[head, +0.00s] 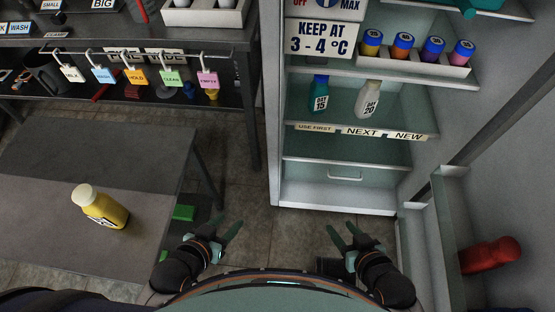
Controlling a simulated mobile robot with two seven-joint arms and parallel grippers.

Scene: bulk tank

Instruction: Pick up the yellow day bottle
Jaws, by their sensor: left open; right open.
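The yellow day bottle (104,209) with a white cap is on the grey table at the left. My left gripper (229,226) is open and empty, to the right of the bottle and beyond the table's right edge. My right gripper (342,234) is open and empty, in front of the open fridge, far from the bottle.
The grey table (110,155) has free room around the bottle. The open fridge (345,195) holds a teal bottle (319,94) and a white bottle (368,99) on a shelf. Coloured tags (135,76) hang from a rail. A red object (490,254) is at the right.

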